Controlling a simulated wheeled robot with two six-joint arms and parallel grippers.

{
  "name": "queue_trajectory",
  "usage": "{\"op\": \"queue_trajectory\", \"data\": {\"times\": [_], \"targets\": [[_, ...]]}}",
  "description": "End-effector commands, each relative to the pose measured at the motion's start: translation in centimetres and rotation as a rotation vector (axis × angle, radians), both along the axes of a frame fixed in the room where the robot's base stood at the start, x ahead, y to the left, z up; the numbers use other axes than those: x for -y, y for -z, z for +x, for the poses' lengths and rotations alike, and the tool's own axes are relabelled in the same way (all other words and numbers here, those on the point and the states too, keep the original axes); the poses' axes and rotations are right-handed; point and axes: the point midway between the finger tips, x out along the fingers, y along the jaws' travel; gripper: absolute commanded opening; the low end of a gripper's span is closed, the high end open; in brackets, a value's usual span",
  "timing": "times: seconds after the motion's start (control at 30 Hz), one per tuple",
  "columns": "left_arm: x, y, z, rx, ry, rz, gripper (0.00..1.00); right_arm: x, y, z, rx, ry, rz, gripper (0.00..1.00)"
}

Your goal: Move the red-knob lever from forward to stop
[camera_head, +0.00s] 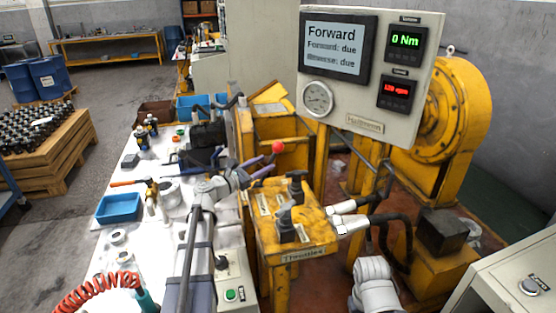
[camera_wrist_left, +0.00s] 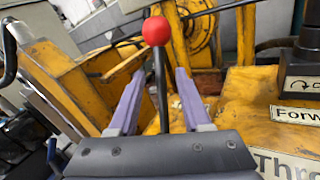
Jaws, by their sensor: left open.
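The lever's red knob (camera_head: 278,147) stands above the yellow machine in the head view. In the left wrist view the red knob (camera_wrist_left: 156,31) tops a dark lever stem (camera_wrist_left: 160,95). My left gripper (camera_head: 262,170) is at the lever, just below the knob in the head view. In the left wrist view its purple fingers (camera_wrist_left: 160,74) are open, one on each side of the stem, with gaps visible. The lever's base is hidden behind the gripper body. The display (camera_head: 337,46) reads "Forward". My right gripper is out of view.
The yellow Throttles box (camera_head: 295,252) with two dark knobs sits right of my left arm. Hoses with white fittings (camera_head: 345,207) adjoin it. A white workbench (camera_head: 135,250) with tools and a blue tray (camera_head: 118,208) lies to the left. A gauge (camera_head: 317,98) is below the display.

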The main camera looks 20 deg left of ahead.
Motion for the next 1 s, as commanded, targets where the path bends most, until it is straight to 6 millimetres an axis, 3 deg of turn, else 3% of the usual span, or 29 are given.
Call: {"op": "queue_trajectory", "data": {"times": [0.43, 0.87, 1.0], "targets": [[2.6, 0.0, 5.8, 0.0, 0.002, 0.0, 0.48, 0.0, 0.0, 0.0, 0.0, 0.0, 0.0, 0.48], [3.1, 0.0, 6.7, 0.0, 0.0, 0.0, 0.48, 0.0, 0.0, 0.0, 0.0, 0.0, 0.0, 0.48], [3.1, 0.0, 6.6, 0.0, 0.0, 0.0, 0.36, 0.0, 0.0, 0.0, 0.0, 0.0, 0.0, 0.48]]}}
